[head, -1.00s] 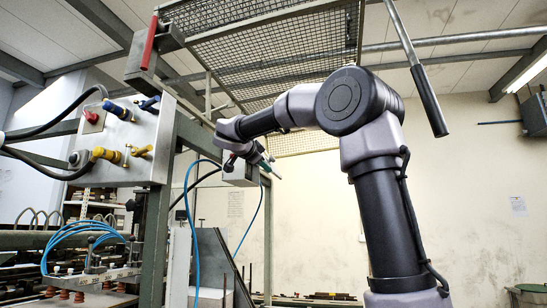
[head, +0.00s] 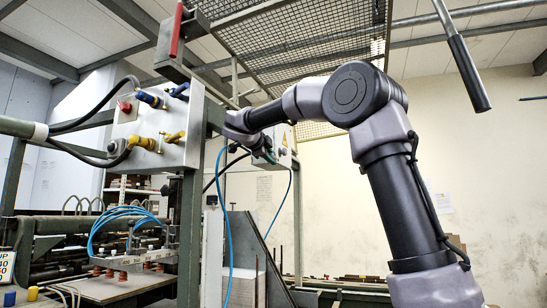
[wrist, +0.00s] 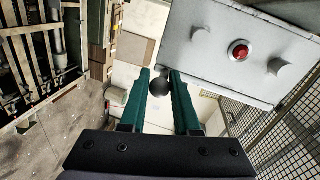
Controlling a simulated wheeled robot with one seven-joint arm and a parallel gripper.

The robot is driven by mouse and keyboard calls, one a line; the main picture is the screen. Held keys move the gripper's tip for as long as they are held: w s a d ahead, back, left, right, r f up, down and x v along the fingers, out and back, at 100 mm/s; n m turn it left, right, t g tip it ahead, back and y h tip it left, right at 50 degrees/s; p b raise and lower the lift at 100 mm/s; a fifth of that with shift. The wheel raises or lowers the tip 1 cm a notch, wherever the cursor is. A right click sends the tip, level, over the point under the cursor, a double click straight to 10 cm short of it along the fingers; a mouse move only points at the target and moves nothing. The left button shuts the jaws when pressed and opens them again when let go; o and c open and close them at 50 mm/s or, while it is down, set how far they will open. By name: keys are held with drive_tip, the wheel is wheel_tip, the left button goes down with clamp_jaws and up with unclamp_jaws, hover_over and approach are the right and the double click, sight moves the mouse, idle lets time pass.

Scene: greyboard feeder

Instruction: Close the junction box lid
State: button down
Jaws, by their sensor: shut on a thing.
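The grey junction box (head: 285,137), with a yellow warning mark, is small at the centre of the head view, partly hidden by my arm. My gripper (head: 268,157) is at its left side, with green fingers. In the wrist view my gripper (wrist: 159,75) is shut on a dark round knob (wrist: 157,86) between the fingertips. I cannot tell how far open the lid stands, and the hinge is not clear.
A grey control box (head: 180,125) with yellow and blue connectors stands left of my arm. A blue hose (head: 226,230) hangs below my gripper. Wire mesh (head: 310,45) is overhead, and more mesh (wrist: 285,120) is at lower right in the wrist view. A black-handled lever (head: 468,72) hangs at upper right.

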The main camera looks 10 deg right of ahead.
drive_tip(key=shift+a, duration=0.15)
drive_tip(key=c, duration=0.7)
unclamp_jaws()
drive_tip(key=shift+w+f, duration=0.1)
drive_tip(key=v, duration=1.1)
